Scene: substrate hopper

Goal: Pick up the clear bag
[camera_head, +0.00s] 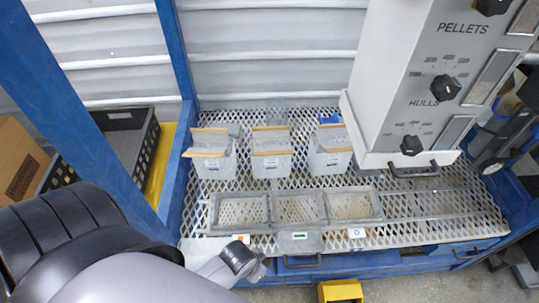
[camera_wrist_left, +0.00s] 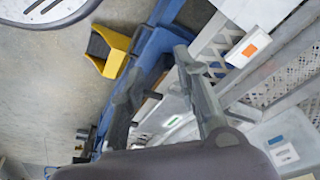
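Three pale, translucent bags with tan strips along their tops stand in a row at the back of the mesh table: a left bag (camera_head: 213,160), a middle bag (camera_head: 271,160) and a right bag (camera_head: 328,157). I cannot tell which one is the clear bag. My left gripper is low at the table's front edge, in front of the bags and well apart from them. Its fingers are mostly hidden in the head view. In the left wrist view my left gripper (camera_wrist_left: 157,70) has its fingers spread, with nothing seen between them. My right gripper is not in view.
A metal frame with three openings (camera_head: 298,193) lies between the bags and the front edge. A grey dispenser (camera_head: 415,85) stands at the right. A black crate (camera_head: 127,135) is at the left. A yellow pedal (camera_head: 340,291) is on the floor, also in the left wrist view (camera_wrist_left: 113,48).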

